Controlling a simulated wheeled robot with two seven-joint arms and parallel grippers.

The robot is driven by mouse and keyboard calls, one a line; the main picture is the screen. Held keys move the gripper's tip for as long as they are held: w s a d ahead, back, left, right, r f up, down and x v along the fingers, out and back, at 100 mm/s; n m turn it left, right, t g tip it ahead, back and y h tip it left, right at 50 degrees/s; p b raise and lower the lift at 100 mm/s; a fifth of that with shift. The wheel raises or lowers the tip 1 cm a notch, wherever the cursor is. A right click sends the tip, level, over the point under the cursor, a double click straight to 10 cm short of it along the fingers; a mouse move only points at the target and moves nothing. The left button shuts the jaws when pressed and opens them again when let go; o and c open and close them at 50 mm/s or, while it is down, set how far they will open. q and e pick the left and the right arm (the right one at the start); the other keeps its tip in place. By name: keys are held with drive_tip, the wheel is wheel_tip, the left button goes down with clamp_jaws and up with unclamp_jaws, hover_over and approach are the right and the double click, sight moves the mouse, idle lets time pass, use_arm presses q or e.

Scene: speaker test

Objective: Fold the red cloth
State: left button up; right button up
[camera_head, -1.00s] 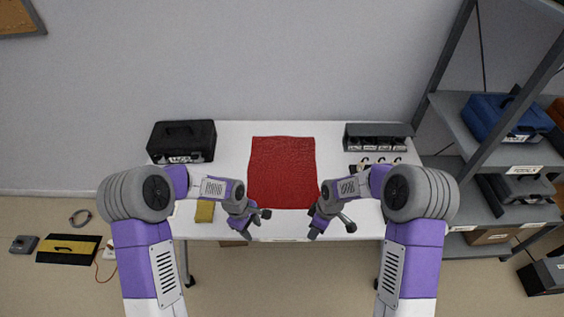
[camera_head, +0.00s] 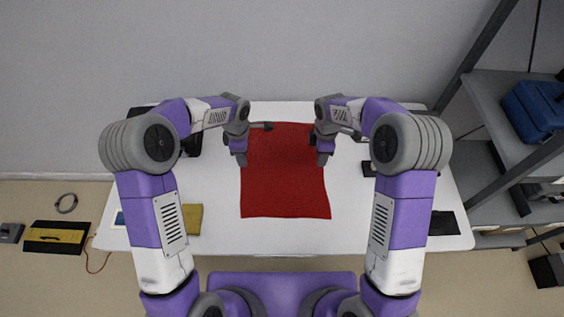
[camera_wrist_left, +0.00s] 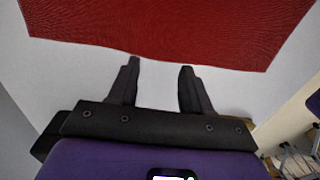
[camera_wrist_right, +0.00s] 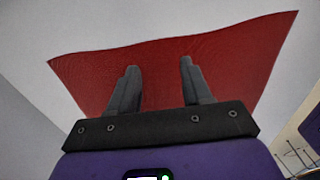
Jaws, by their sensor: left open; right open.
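The red cloth (camera_head: 285,185) lies flat and spread out on the white table (camera_head: 215,235). My left gripper (camera_head: 241,160) is open and empty above the cloth's left edge, towards the far end. In the left wrist view the cloth (camera_wrist_left: 180,30) lies just past the open fingertips (camera_wrist_left: 160,66). My right gripper (camera_head: 322,160) is open and empty at the cloth's right edge, towards the far end. In the right wrist view its fingers (camera_wrist_right: 160,66) show against the cloth (camera_wrist_right: 220,60). Parts of the cloth's far side edges are hidden by my grippers.
A yellow item (camera_head: 192,218) lies on the table left of the cloth. A black case (camera_head: 192,143) at the back left is partly hidden by my arm. A grey shelf with a blue case (camera_head: 535,108) stands at the right. The table's front strip is clear.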

use_arm(q)
drive_tip(key=shift+f, duration=2.35)
use_arm(e)
drive_tip(key=shift+f, duration=2.4)
use_arm(q)
drive_tip(key=shift+f, duration=0.2)
use_arm(e)
drive_tip(key=shift+f, duration=0.15)
use_arm(q)
clamp_jaws()
use_arm(e)
clamp_jaws()
use_arm(q)
drive_tip(key=shift+r, duration=0.15)
